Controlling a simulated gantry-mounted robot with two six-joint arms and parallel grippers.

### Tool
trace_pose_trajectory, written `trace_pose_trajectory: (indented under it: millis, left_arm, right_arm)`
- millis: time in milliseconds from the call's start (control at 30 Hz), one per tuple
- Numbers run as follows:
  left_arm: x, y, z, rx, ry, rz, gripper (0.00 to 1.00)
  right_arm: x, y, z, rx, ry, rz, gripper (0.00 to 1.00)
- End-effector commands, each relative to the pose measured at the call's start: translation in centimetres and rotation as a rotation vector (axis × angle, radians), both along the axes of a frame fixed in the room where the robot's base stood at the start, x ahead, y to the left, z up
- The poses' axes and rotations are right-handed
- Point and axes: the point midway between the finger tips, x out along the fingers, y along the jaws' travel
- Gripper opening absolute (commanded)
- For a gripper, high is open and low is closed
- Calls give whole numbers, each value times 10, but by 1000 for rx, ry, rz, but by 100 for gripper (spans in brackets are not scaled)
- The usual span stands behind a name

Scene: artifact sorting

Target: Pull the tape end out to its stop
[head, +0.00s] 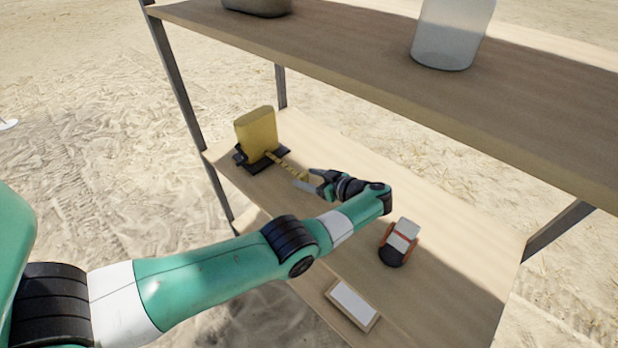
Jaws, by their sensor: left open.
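A yellow tape measure case (256,136) stands upright in a dark holder (262,160) at the far left of the lower shelf. A short yellow tape with dark marks (287,165) sticks out from its lower right side toward my gripper. My left gripper (304,181) is open at the tape's outer end, its fingers pointing left toward the case. The tape's end lies near or between the fingertips; I cannot tell if they touch it. My right gripper is not in view.
A small dark and orange object with a grey top (401,240) stands on the lower shelf (460,262), right of my gripper. A white framed plate (353,302) is near the front edge. The upper shelf (330,52) overhangs, holding a translucent container (452,35) and a grey object (257,6).

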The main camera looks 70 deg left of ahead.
Motion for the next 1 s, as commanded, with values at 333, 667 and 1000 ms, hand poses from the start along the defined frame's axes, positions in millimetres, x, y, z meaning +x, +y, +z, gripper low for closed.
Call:
trace_pose_trajectory:
  millis: [333,667,1000]
  left_arm:
    - [23,-47,19,1,-1,-4,68]
    - [29,-62,29,0,-1,0,68]
    - [29,-62,29,0,0,-1,68]
  right_arm:
    - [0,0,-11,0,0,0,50]
    - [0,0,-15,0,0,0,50]
    - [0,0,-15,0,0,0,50]
